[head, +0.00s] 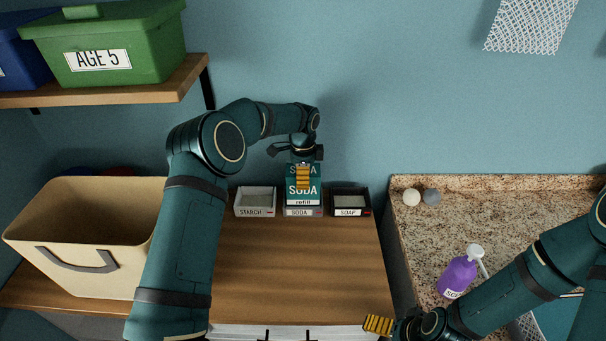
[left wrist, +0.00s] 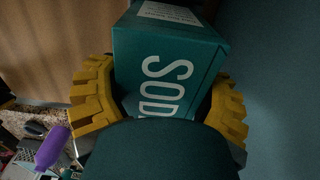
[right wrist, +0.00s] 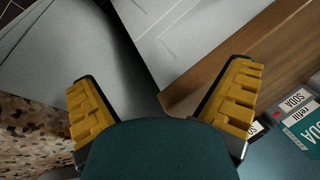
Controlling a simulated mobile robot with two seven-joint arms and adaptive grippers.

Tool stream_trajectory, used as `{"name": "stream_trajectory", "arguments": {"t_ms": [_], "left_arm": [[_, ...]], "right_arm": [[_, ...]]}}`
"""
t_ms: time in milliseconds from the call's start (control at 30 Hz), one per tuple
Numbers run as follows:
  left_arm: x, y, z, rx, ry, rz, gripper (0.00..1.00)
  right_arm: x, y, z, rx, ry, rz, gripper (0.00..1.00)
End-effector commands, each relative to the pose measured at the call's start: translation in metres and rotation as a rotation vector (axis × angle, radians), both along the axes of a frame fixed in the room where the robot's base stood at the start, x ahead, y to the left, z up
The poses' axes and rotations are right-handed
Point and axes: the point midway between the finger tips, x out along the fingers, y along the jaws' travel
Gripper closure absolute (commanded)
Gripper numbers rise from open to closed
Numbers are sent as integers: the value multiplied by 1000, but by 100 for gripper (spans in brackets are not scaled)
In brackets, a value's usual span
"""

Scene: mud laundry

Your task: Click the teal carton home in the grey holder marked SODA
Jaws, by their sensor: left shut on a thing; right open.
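The teal carton (head: 304,194) reads SODA refill and stands upright at the grey holder marked SODA (head: 303,212), in the middle of three holders. Its lower end meets the holder; whether it is fully seated I cannot tell. My left gripper (head: 303,176) is shut on the carton from above. In the left wrist view the carton (left wrist: 165,65) sits between the yellow fingers. My right gripper (head: 379,325) is open and empty near the front right of the wooden top. In the right wrist view the carton (right wrist: 303,128) shows at the right edge.
The STARCH holder (head: 255,202) stands left of the SODA holder and the SOAP holder (head: 350,202) right of it; both look empty. A beige basket (head: 85,225) is at left. A purple bottle (head: 457,275) and two balls (head: 421,197) are on the granite counter. The wooden top in front is clear.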

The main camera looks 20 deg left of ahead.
Motion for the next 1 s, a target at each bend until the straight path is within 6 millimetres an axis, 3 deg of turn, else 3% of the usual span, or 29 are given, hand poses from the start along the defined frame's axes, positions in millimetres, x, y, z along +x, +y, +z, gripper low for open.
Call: {"name": "stream_trajectory", "arguments": {"t_ms": [1000], "left_arm": [[0, 0, -7, -1, -1, 0, 73]], "right_arm": [[0, 0, -4, 0, 0, 0, 0]]}}
